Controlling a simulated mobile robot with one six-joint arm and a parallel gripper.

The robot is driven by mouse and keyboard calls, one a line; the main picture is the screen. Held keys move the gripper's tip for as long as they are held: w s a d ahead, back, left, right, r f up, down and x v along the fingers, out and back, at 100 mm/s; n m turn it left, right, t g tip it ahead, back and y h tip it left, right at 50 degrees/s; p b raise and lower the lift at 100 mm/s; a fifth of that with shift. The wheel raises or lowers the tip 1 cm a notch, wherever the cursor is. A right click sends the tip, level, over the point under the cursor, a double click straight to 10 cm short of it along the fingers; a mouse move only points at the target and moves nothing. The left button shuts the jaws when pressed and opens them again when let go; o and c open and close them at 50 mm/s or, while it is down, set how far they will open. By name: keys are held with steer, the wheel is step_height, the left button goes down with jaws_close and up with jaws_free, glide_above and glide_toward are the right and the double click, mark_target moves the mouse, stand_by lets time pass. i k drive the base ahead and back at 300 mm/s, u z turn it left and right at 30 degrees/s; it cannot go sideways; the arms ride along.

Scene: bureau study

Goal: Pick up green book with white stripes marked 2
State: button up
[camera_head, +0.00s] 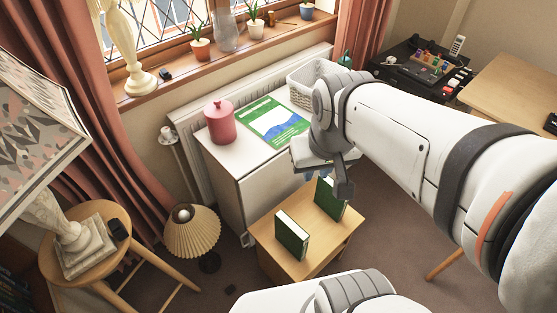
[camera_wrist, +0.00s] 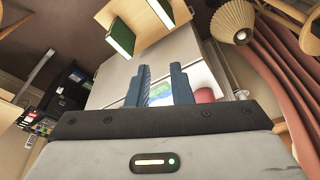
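Two green books with white pages stand upright on a small wooden table. One book (camera_head: 292,236) is at the left of the table in the head view and the other book (camera_head: 328,198) is at the right, partly behind my gripper. Both also show in the wrist view, one book (camera_wrist: 120,38) nearer the fingers and one book (camera_wrist: 160,12) cut by the top edge. I cannot read a 2 or make out stripes on either. My gripper (camera_wrist: 160,75) is open and empty, above the table and apart from both books.
The small wooden table (camera_head: 262,232) stands before a white cabinet (camera_head: 254,180) carrying a pink jar (camera_head: 221,123), a green-and-blue booklet (camera_head: 273,121) and a white basket (camera_head: 301,88). A pleated lamp (camera_head: 192,232) stands left of the table. Carpet is open in front.

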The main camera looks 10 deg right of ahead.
mark_target(288, 232)
steer(key=k, duration=0.55)
steer(key=u, duration=2.95)
steer(key=k, duration=1.45)
steer(key=z, duration=1.4)
steer(key=i, duration=1)
